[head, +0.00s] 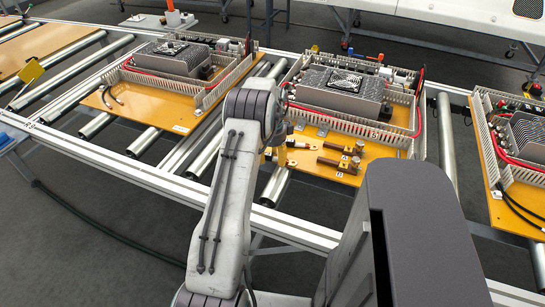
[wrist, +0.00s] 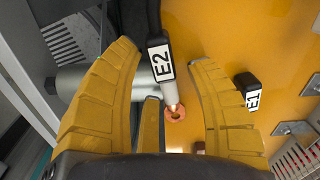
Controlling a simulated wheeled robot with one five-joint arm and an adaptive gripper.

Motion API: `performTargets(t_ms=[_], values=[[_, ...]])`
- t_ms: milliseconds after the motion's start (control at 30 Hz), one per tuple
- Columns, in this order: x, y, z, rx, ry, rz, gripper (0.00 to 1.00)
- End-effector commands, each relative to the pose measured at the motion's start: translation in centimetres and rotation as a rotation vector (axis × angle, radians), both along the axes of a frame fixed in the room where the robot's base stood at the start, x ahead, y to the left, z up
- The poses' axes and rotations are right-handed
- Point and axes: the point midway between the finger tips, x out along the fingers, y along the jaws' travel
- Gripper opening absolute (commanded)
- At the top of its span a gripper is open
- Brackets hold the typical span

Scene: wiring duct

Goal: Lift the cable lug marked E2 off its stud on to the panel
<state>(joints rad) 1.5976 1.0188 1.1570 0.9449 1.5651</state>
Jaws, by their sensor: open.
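The cable lug marked E2 (wrist: 161,62) has a black-and-white tag, a pale metal barrel and a copper ring end (wrist: 176,113) in the wrist view. Its black cable runs to the top edge. My gripper (wrist: 165,58) has its yellow fingers apart, one on each side of the lug, with no clear contact. I cannot make out a stud in the ring. The orange panel (wrist: 225,30) lies beneath. In the head view my gripper (head: 276,156) is low over the panel's front left (head: 338,177), partly hidden by my arm.
A tag marked E1 (wrist: 250,92) is just right of the right finger. Metal brackets (wrist: 292,128) and a slotted duct (wrist: 298,160) lie beyond. In the head view, brown bars (head: 333,162) are right of my gripper, and a grey drive unit (head: 340,90) stands behind.

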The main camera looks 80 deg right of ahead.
Motion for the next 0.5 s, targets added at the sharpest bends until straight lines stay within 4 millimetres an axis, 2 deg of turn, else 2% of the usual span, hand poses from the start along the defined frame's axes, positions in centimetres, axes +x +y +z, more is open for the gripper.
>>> performTargets(t_ms=[267, 500], values=[[0.0, 0.0, 0.6, -0.001, 0.000, 0.000, 0.51], [0.0, 0.0, 4.0, -0.004, 0.000, 0.000, 0.51]])
